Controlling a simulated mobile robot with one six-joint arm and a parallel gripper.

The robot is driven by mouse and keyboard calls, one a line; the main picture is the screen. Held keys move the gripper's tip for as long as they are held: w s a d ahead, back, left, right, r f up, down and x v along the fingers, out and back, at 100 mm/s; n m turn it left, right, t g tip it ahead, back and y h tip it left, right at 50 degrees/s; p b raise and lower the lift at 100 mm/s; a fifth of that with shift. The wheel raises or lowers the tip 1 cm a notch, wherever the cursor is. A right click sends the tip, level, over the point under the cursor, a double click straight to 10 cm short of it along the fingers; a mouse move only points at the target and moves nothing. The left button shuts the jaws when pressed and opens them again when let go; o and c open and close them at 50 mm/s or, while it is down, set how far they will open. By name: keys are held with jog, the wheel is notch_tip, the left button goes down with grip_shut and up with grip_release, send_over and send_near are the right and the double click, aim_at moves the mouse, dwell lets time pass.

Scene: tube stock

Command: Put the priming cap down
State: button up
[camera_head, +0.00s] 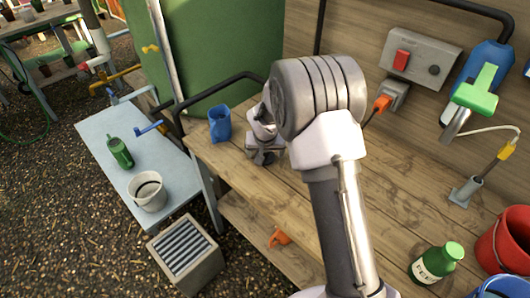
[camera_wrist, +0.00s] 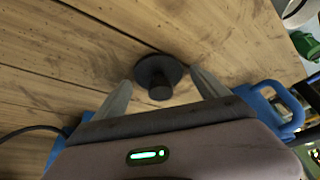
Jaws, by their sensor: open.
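The priming cap (camera_wrist: 158,75) is a dark round disc with a short knob, resting on the wooden bench top (camera_wrist: 70,50) in the wrist view. My gripper (camera_wrist: 160,80) is open, with one pale finger on each side of the cap and visible gaps between. In the head view my gripper (camera_head: 264,155) is low over the left end of the bench, partly behind my arm. I cannot make out the cap clearly there.
A blue jug (camera_head: 220,124) stands close left of my gripper. A green bottle (camera_head: 436,262) and a red bucket (camera_head: 508,240) are at the right. A switch box (camera_head: 420,56) is on the back wall. The bench's middle looks clear.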

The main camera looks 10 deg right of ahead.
jog(key=s+d+p+v, duration=0.15)
jog(key=p+v, duration=0.25)
jog(key=v, duration=1.9)
jog(key=s+a+r+m+y, duration=0.1)
jog(key=s+r, duration=0.3)
jog(key=s, duration=0.8)
jog(key=s+a+r+m+t+y, duration=0.1)
jog(key=s+r, duration=0.3)
jog(key=s, duration=0.9)
jog(key=shift+s+a+r+y, duration=0.25)
jog(key=shift+a+y, duration=0.15)
jog(key=shift+a, duration=0.4)
